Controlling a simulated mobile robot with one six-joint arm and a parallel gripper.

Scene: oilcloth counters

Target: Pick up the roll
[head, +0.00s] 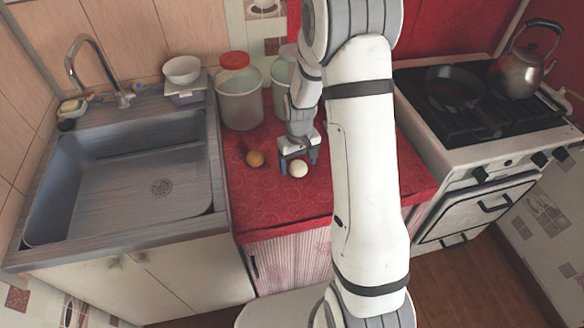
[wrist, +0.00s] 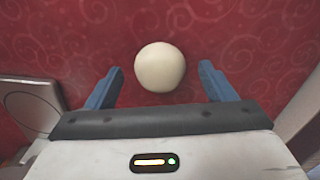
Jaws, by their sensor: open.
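A small golden-brown round item (head: 255,158), which looks like the roll, lies on the red oilcloth counter (head: 275,205). A cream-white ball-like item (head: 298,169) lies just to its right. My gripper (head: 298,160) is low over the counter, right of the brown item and at the white one. In the wrist view, my gripper (wrist: 160,72) is open, with blue fingers on either side of the white item (wrist: 160,67) and a gap on each side. The brown item does not show in the wrist view.
A clear canister with a red lid (head: 239,95) stands behind; another container (head: 281,80) is partly hidden by my arm. The sink (head: 120,175) is left. The stove (head: 480,135) with a pan (head: 455,88) and kettle (head: 520,68) is right. The counter's front is clear.

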